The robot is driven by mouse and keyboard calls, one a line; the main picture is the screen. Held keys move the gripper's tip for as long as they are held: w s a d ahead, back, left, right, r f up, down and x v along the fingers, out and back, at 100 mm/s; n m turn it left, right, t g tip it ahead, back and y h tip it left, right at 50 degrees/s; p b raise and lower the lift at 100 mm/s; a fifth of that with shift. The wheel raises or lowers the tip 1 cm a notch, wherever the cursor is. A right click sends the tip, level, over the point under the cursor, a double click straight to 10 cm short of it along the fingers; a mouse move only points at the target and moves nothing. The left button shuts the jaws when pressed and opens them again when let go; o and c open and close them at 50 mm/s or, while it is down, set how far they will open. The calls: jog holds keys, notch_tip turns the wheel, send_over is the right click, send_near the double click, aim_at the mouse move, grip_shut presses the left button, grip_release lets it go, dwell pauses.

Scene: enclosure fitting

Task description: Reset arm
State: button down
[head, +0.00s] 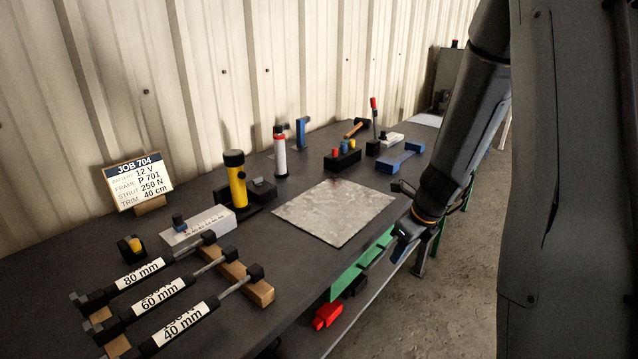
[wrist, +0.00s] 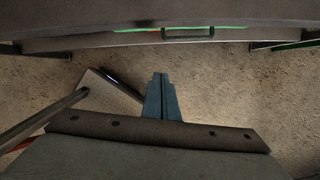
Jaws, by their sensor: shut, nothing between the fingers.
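My gripper (head: 408,238) hangs just off the front edge of the dark workbench (head: 290,250), to the right of the grey sheet lying on it. It points downward and looks shut, with nothing held. In the wrist view my gripper (wrist: 160,97) shows as two blue-grey fingers close together over the bare floor. The bench's front edge crosses the top of that view. My arm comes down from the upper right in the head view.
The grey sheet (head: 335,212) lies flat near the bench's front edge. Three labelled struts (head: 160,297) rest on wooden bars at front left. A yellow cylinder (head: 236,185) and a job sign (head: 138,183) stand behind. Green pieces (head: 350,277) and a red piece (head: 327,316) are below the bench top.

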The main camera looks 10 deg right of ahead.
jog(key=s+a+r+n, duration=0.2)
jog(key=s+a+n, duration=0.2)
jog(key=n, duration=0.6)
jog(key=s+a+r+n+g+h, duration=0.1)
jog(key=s+a+r+n, duration=0.2)
jog(key=n, duration=0.7)
jog(key=s+a+r+n+g, duration=0.1)
jog(key=s+a+r+n, duration=0.1)
jog(key=s+a+n, duration=0.4)
jog(key=s+n, duration=0.2)
jog(key=n, duration=0.2)
jog(key=shift+s+a+r+n+h, duration=0.2)
jog(key=shift+r+n+h, duration=0.1)
jog(key=shift+r+n, duration=0.1)
